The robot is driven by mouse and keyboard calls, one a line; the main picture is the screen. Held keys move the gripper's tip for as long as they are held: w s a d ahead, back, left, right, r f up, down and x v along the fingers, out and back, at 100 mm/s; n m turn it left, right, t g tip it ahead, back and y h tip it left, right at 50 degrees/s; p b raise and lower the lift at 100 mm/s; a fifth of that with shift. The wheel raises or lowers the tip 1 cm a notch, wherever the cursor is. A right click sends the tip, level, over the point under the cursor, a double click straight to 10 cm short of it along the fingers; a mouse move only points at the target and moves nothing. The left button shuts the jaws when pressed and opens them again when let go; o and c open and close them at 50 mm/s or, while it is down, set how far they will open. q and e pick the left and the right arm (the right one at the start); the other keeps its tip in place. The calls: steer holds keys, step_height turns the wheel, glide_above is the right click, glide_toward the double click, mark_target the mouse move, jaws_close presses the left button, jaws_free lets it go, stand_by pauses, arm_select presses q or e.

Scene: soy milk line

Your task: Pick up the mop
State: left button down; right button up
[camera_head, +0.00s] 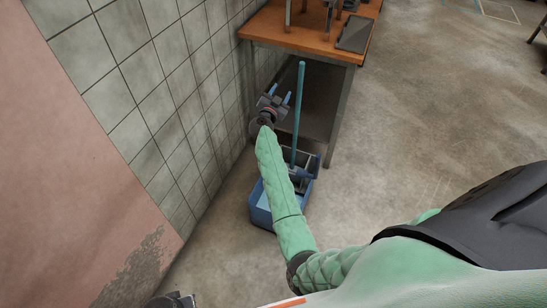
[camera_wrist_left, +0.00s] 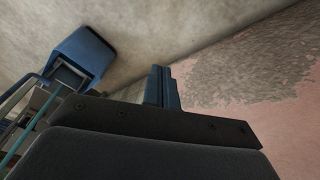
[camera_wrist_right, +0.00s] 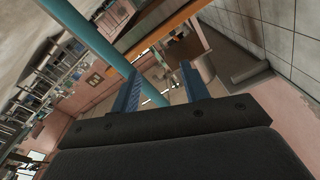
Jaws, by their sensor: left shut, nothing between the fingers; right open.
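The mop shows as a teal handle (camera_head: 298,110) standing nearly upright, its lower end in a blue bucket (camera_head: 262,213) on the floor; its head is hidden. My right gripper (camera_head: 279,95) is open and empty, just left of the handle's upper part. In the right wrist view the handle (camera_wrist_right: 95,38) slants down from upper left past the left finger of the gripper (camera_wrist_right: 158,78); I cannot tell whether it is between the fingers. My left gripper (camera_wrist_left: 163,86) is shut and empty. The bucket (camera_wrist_left: 85,50) also shows in the left wrist view.
A table with an orange-brown top (camera_head: 300,36) and metal legs stands behind the mop, with a dark tray (camera_head: 355,34) on it. A tiled wall (camera_head: 165,90) runs close along the left. The floor (camera_head: 430,110) to the right is open.

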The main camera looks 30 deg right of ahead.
mark_target(298, 89)
steer(key=d+g, duration=0.1)
steer(key=d, duration=0.2)
steer(key=d+n+g+p, duration=0.1)
steer(key=d, duration=0.1)
steer(key=d+f+n+g+h, duration=0.1)
steer(key=d, duration=0.2)
steer(key=shift+w+d+p, duration=0.1)
steer(key=shift+d+p, duration=0.2)
steer(key=shift+p, duration=0.1)
arm_select(q)
step_height(298, 89, down, 8)
steer(key=s+g, duration=0.1)
steer(key=s, duration=0.1)
steer(key=shift+s+a, duration=0.35)
steer(key=shift+a, duration=0.05)
arm_select(e)
steer(key=shift+w+d+n, duration=0.2)
steer(key=shift+d+n, duration=0.1)
jaws_close()
